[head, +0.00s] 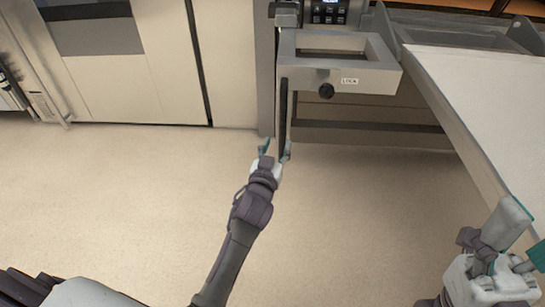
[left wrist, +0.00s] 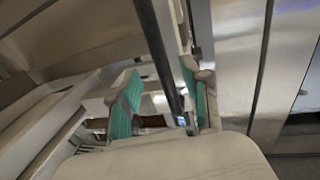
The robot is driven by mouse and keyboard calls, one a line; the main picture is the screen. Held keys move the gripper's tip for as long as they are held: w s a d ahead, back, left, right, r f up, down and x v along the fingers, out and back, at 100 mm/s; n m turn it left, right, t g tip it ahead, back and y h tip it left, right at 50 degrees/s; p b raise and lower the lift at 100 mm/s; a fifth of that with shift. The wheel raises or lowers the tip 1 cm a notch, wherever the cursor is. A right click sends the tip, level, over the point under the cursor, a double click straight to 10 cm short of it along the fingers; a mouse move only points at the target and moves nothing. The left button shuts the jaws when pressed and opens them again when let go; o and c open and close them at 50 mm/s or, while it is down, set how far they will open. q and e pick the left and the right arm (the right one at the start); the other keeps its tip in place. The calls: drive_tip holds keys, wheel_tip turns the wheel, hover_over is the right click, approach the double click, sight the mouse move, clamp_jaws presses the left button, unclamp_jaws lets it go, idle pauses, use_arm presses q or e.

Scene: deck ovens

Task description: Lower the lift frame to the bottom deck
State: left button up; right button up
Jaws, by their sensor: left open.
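The left wrist view shows the bar running between the fingers; contact is unclear. My right gripper (head: 523,238) is open at the lower right, its fingers apart.
A long white loader board (head: 485,105) slopes along the right side, close to my right gripper. A small control panel (head: 329,11) is above the frame. Pale oven or cabinet fronts (head: 130,90) stand at upper left. The beige floor (head: 120,190) is clear.

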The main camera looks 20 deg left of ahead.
use_arm(q)
drive_tip(key=s, duration=0.5)
drive_tip(key=shift+d, duration=0.25)
